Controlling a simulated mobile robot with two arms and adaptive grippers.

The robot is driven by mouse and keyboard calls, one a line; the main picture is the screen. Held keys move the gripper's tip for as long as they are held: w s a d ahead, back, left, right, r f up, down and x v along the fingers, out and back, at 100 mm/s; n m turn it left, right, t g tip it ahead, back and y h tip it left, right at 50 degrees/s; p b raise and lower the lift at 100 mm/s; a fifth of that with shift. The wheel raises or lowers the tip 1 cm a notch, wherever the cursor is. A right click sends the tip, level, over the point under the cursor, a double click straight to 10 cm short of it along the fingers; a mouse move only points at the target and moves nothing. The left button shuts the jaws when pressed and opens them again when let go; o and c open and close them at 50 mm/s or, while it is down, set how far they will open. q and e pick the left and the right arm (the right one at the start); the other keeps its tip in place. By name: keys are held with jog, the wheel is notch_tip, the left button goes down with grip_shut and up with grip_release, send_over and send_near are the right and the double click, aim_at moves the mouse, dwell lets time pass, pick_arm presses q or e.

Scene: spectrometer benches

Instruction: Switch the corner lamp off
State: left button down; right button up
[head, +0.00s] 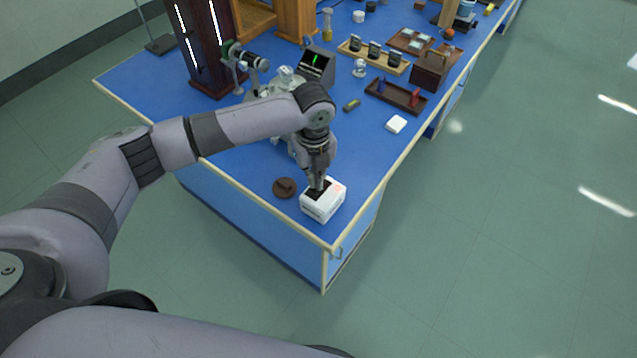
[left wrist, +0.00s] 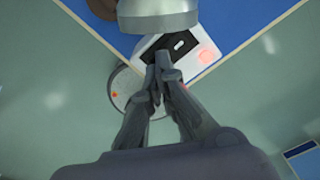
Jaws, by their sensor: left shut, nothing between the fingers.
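A white box (head: 321,206) stands at the near corner of the blue bench, with a black panel and a reddish mark on top. In the left wrist view the box (left wrist: 147,46) shows a small pale-rimmed switch (left wrist: 180,44) on its black panel and a red glowing patch (left wrist: 205,52). I cannot tell for sure that this box is the corner lamp. My left gripper (head: 318,187) points down at the box top, shut and empty. In the left wrist view its fingertips (left wrist: 160,62) lie together beside the black panel; contact cannot be told. My right gripper is out of view.
A brown round piece (head: 285,187) lies left of the box. A white block (head: 396,124), a dark tray (head: 378,96) and several instruments stand farther back on the blue bench (head: 365,150). The bench edge is close to the box. Open floor lies to the right.

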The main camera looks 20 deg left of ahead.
aim_at(315, 189)
pick_arm(q)
jog(key=shift+f+b, duration=0.5)
jog(key=shift+f, duration=0.8)
dwell(0.4)
jog(key=shift+s, duration=0.1)
notch_tip(315, 189, up, 2)
jog(key=shift+r+p, duration=0.1)
jog(key=shift+p, duration=1.05)
notch_tip(315, 189, up, 5)
jog(key=p, duration=0.5)
